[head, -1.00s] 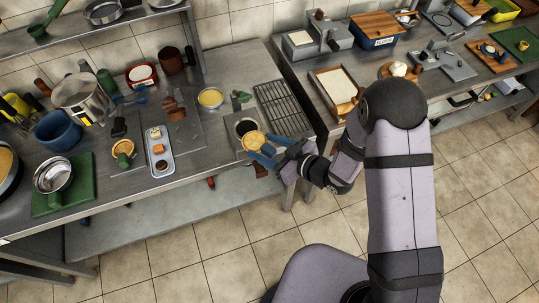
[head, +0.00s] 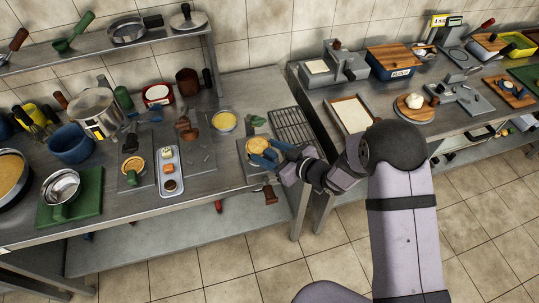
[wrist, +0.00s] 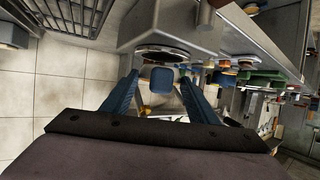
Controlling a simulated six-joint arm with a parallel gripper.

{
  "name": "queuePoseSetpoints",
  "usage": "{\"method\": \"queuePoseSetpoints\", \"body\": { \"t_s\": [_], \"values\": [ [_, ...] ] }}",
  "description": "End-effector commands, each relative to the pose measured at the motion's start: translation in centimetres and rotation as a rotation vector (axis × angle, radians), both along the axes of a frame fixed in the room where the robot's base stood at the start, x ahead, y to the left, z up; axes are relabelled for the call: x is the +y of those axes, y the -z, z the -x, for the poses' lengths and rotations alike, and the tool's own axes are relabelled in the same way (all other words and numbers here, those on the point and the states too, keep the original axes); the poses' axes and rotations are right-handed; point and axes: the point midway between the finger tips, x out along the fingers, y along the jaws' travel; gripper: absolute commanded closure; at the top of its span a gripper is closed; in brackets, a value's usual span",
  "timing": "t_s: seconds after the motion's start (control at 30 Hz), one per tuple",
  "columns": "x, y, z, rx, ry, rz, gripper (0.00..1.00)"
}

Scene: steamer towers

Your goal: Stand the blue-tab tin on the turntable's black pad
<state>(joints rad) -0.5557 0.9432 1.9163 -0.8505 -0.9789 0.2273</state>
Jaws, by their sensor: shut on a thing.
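The blue-tab tin (head: 257,145), round with a golden filling, is held over the turntable (head: 244,171) near the counter's front edge. The black pad is hidden beneath the tin, so I cannot tell whether the tin touches it. My gripper (head: 269,158), with blue fingers, reaches in from the right and is shut on the tin's tab. In the wrist view, the square blue tab (wrist: 160,78) lies between the fingertips of my gripper (wrist: 158,82).
A wire rack (head: 292,128) lies right behind the turntable. A yellow-filled bowl (head: 224,121) stands behind it to the left. A narrow tray (head: 171,184) with small items and another golden-topped tin (head: 134,164) are left. A brown handle (head: 271,194) juts out in front.

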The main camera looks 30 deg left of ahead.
Motion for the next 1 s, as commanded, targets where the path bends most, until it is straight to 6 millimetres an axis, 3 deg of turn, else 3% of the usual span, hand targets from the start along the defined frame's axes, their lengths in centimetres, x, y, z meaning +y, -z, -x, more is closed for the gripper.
{"method": "queuePoseSetpoints", "body": {
  "t_s": [1.0],
  "values": [
    [0.0, 0.89, -0.04, -0.003, 0.0, -0.002, 0.96]
  ]
}}
